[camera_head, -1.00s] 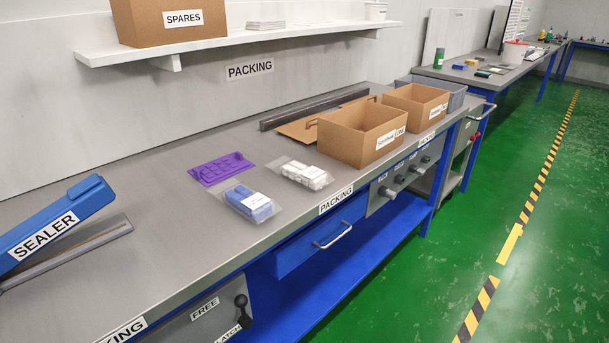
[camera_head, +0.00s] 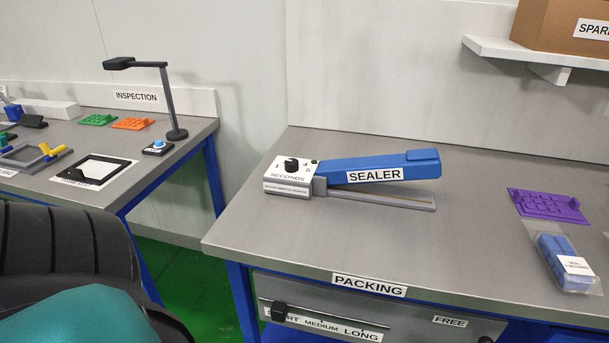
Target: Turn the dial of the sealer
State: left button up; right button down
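The sealer (camera_head: 372,168) stands on the packing bench, with a blue arm raised at a slant over a grey base (camera_head: 395,198). At its left end is a white and grey box marked SECONDS (camera_head: 288,180). The black round dial (camera_head: 291,164) is on top of this box, with numbers around it and a small green light beside it. The dial's exact setting is too small to tell. Neither of my grippers is in view.
The packing bench (camera_head: 270,238) has free room around the sealer. A purple tray (camera_head: 548,206) and a bag of blue parts (camera_head: 565,262) lie at its right. A slider knob (camera_head: 279,312) is on the bench front.

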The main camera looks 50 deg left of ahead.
aim_at(291, 165)
jog(key=u, duration=1.35)
jog(key=l+z, duration=0.4)
jog(key=i+l+z, duration=0.15)
jog(key=l+z, duration=0.3)
jog(key=i+l+z, duration=0.2)
jog(key=l+z, duration=0.2)
jog(key=l+u, duration=0.1)
jog(key=u, duration=1.8)
